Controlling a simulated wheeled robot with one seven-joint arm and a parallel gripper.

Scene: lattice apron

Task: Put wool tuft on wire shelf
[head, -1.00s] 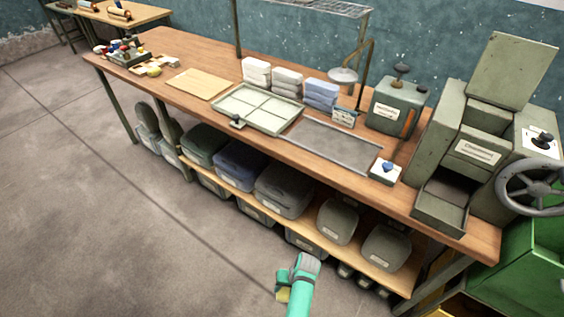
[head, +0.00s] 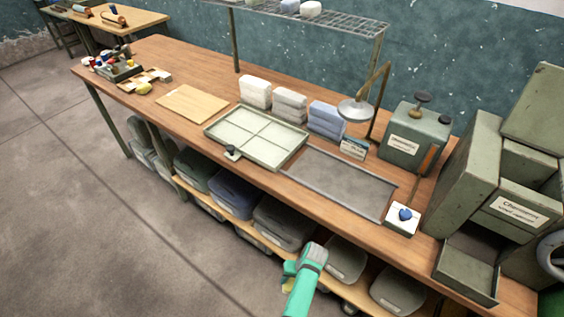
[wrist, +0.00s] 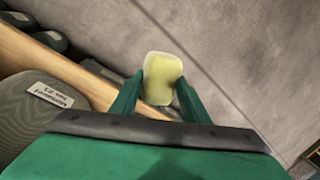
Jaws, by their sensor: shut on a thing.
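My gripper (wrist: 158,88) is shut on a pale yellow wool tuft (wrist: 163,74), which sits between the two green fingers in the wrist view. In the head view my gripper (head: 290,270) is low at the bottom centre, in front of the workbench and below its top. The wire shelf (head: 345,23) is a grey wire rack raised above the back of the bench, at the top of the head view. Pale tufts or blocks (head: 310,9) lie on its left part; its right part looks bare. The shelf is far from my gripper.
The wooden bench (head: 150,75) holds a divided tray (head: 275,165), folded cloth stacks (head: 290,102), a lamp (head: 356,109) and a green machine (head: 465,175) at right. Open floor (head: 80,230) lies at left.

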